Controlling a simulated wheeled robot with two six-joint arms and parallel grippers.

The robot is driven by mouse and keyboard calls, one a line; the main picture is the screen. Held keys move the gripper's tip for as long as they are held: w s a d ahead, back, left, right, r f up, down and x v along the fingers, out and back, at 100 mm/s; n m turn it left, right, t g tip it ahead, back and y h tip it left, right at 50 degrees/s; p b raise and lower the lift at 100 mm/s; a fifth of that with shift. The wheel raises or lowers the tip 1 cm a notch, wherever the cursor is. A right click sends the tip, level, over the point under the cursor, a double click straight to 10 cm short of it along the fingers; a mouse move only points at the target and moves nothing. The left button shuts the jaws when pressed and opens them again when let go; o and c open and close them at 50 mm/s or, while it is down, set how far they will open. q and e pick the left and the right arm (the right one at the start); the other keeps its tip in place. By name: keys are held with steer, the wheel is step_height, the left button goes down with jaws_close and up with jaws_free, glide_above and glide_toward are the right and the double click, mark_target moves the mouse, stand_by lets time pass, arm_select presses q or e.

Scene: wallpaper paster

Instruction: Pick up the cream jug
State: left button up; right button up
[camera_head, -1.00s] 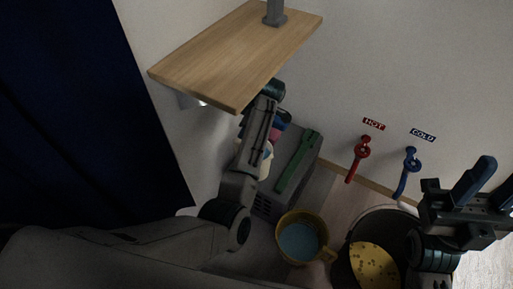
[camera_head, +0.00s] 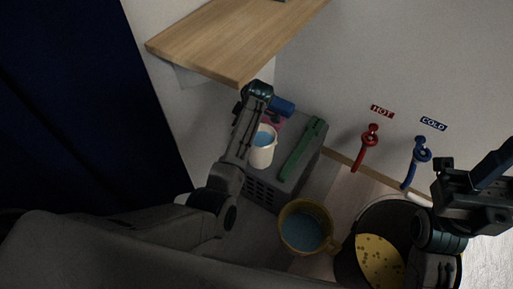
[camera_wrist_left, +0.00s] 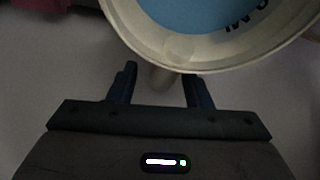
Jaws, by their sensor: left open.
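The cream jug (camera_head: 261,154) stands on a grey slatted box, with blue inside it. In the left wrist view the jug's pale rim (camera_wrist_left: 190,56) fills the top, with part of some dark lettering on the blue. A pale stub, seemingly its handle (camera_wrist_left: 160,78), lies between my left fingers. My left gripper (camera_wrist_left: 160,76) is open around this stub, close under the rim; I cannot tell whether it touches. In the head view my left wrist is just above and beside the jug. My right gripper (camera_head: 493,168) is at the right edge, partly cut off, away from the jug.
A yellow mug (camera_head: 306,226) and a dark bucket (camera_head: 352,237) with a yellow sponge (camera_head: 379,262) are nearer. A wooden shelf (camera_head: 225,38) overhangs behind. Red (camera_head: 367,145) and blue (camera_head: 416,160) taps are on the wall.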

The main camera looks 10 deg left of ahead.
arm_select(q)
jaws_close()
steer(key=shift+r, duration=0.2)
